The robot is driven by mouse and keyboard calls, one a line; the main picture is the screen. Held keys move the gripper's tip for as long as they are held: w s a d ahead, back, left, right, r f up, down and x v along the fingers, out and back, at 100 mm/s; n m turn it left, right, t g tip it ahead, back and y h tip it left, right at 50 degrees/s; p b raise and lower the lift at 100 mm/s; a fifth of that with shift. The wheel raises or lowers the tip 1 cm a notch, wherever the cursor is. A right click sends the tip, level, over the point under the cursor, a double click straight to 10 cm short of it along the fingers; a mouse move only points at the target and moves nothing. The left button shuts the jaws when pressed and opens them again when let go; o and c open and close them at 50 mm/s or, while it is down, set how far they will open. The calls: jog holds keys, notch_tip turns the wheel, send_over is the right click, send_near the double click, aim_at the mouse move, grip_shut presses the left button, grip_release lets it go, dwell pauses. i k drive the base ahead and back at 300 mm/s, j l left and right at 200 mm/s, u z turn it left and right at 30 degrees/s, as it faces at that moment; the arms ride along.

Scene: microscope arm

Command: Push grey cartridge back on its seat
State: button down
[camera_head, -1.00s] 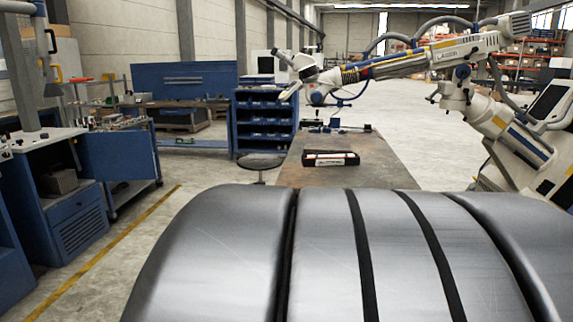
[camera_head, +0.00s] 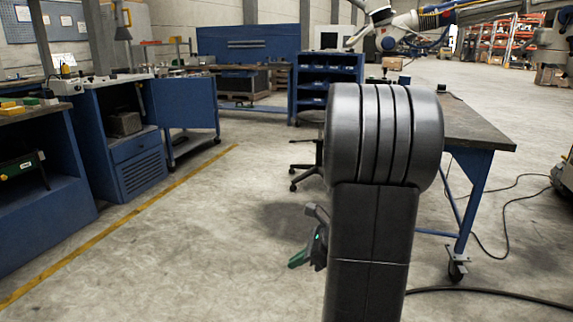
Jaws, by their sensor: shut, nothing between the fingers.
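My arm's dark grey links fill the middle foreground. What seems to be my gripper (camera_head: 299,259), dark with a green end and a small green light, pokes out to the left from behind the lower link. It is shut and empty, pointing down to the left over open floor and touching nothing visible. The white microscope arm (camera_head: 410,24) shows only in part at the top edge, beyond the table. I cannot make out the grey cartridge or its seat; my arm hides part of the table.
A table (camera_head: 474,130) with blue legs on castors stands right of and behind my arm. A black stool (camera_head: 305,150) is left of it. Blue cabinets (camera_head: 135,150) line the left. Cables lie on the floor at right. The left-centre floor is clear.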

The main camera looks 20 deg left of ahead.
aim_at(124, 123)
jog(key=i+j+u, duration=0.25)
jog(key=j+u, duration=0.15)
jog(key=i+j+u, duration=0.6)
jog(key=u, duration=0.15)
jog(key=i+j+u, duration=0.1)
jog(key=i+u, duration=0.5)
jog(key=i, duration=1.8)
jog(key=i+j+z, duration=0.15)
jog(key=i+z, duration=0.25)
jog(key=i, duration=0.35)
jog(key=i+j+z, duration=0.45)
jog(key=i, duration=0.25)
jog(key=i+j+z, duration=0.85)
jog(key=i+j, duration=0.25)
jog(key=j, duration=0.25)
